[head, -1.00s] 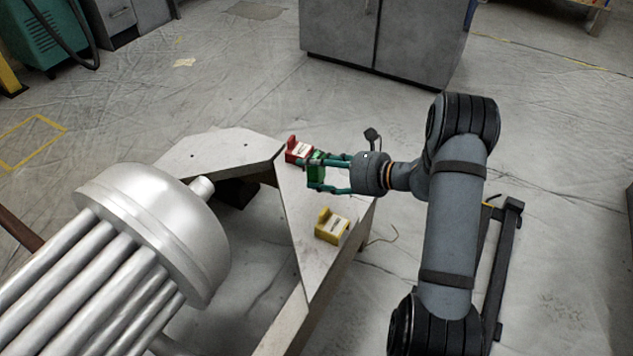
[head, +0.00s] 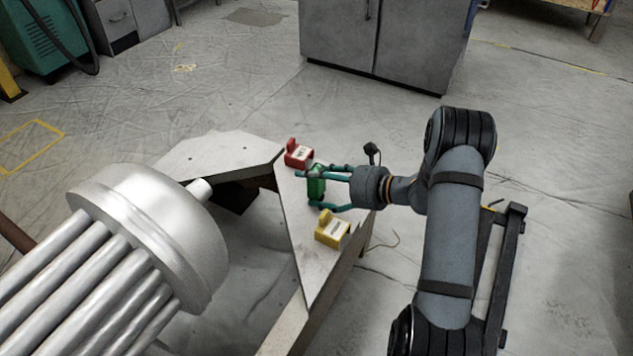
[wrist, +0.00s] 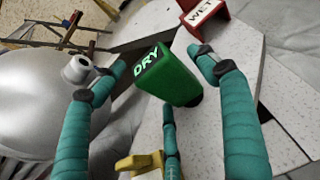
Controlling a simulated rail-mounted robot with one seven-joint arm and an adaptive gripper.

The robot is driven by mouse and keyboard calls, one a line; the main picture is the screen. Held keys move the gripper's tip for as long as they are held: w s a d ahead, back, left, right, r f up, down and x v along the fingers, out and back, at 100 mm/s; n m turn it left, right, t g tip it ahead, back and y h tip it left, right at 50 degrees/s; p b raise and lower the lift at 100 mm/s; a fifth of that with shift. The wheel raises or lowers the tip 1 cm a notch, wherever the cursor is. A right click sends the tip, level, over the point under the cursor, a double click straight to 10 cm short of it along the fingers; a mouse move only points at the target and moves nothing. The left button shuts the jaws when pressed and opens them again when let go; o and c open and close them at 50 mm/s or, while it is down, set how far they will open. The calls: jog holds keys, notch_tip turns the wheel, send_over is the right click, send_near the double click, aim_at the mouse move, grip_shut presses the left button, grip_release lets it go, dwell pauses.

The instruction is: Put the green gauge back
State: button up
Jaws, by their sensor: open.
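The green gauge (head: 316,187) is a small green block between the red and yellow blocks over the pale metal bench top. In the wrist view the green gauge (wrist: 168,74) shows the word DRY at one end. My gripper (head: 314,190) reaches in from the right, with its teal fingers spread open around the gauge. In the wrist view the fingers of my gripper (wrist: 155,65) stand on both sides of it, with gaps, and a third finger is below it in the picture. Whether the gauge's underside touches the bench top is hidden.
A red block (head: 299,154) labelled WET sits beyond the gauge, and a yellow block (head: 332,230) sits on the near side, close to the lower finger. A large silver tube bundle (head: 150,235) fills the left. Grey cabinets (head: 385,40) stand behind.

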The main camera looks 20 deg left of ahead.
jog(key=shift+d+r+p, duration=0.25)
jog(key=shift+r+p, duration=0.05)
jog(key=shift+r, duration=0.05)
jog(key=p+v, duration=0.4)
jog(key=v, duration=0.7)
jog(key=shift+s+d, duration=0.15)
jog(key=shift+d, duration=0.05)
